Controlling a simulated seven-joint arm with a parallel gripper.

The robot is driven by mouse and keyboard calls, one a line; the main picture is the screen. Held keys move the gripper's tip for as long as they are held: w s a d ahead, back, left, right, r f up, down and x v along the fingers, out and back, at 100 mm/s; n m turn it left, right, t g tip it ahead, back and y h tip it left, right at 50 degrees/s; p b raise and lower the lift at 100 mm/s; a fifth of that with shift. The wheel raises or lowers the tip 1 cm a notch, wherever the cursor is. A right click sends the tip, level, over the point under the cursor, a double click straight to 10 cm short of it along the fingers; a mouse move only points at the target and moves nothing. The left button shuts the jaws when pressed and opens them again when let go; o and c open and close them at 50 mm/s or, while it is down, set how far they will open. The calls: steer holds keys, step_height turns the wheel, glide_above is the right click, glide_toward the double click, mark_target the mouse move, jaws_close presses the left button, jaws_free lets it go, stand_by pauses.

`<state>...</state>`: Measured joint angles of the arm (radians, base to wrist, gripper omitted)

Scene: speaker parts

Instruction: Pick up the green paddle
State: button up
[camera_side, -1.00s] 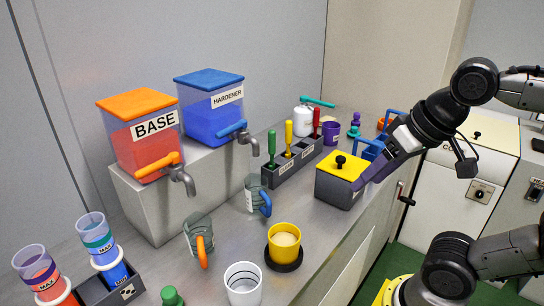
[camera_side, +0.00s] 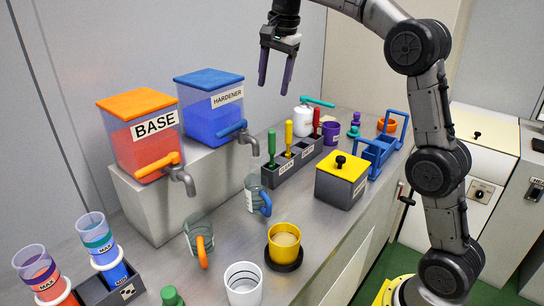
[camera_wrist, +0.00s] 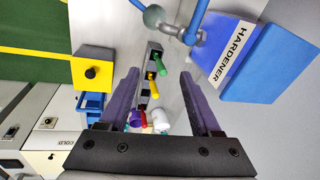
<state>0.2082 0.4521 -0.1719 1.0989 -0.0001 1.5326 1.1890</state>
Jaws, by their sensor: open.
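The green paddle (camera_side: 271,146) stands upright in the near end slot of a dark grey rack (camera_side: 286,174), with only its handle showing. In the wrist view the green paddle (camera_wrist: 158,63) points out of the rack between my fingers' lines. A yellow paddle (camera_side: 289,136) and a red paddle (camera_side: 316,122) stand in other slots of the same rack. My gripper (camera_side: 274,78) is open and empty, fingers pointing down, high above the counter behind the rack. It also shows in the wrist view (camera_wrist: 160,90), with the rack between its purple fingers.
The hardener tank (camera_side: 212,108) with its blue tap (camera_side: 238,133) stands left of the rack. A yellow-lidded box (camera_side: 342,178) is to the right. A grey jug with a blue handle (camera_side: 257,197) sits in front of the rack. A white bottle with a teal lever (camera_side: 304,121) is behind.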

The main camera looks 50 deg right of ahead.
steer(key=m+g, duration=0.1)
glide_toward(272, 130)
steer(key=a+r, duration=0.1)
steer(key=a, duration=0.2)
steer(key=shift+m+g+y, duration=0.3)
steer(key=shift+m+g, duration=0.2)
steer(key=shift+g, duration=0.3)
steer(key=d+f, duration=0.1)
steer(key=f, duration=0.2)
steer(key=w+d+f, duration=0.1)
steer(key=f, duration=0.3)
steer(key=d+f, duration=0.1)
steer(key=f, duration=0.2)
steer(key=shift+w+d+f, duration=0.15)
steer(key=shift+d+f, duration=0.1)
steer(key=shift+f, duration=2.95)
jaws_close()
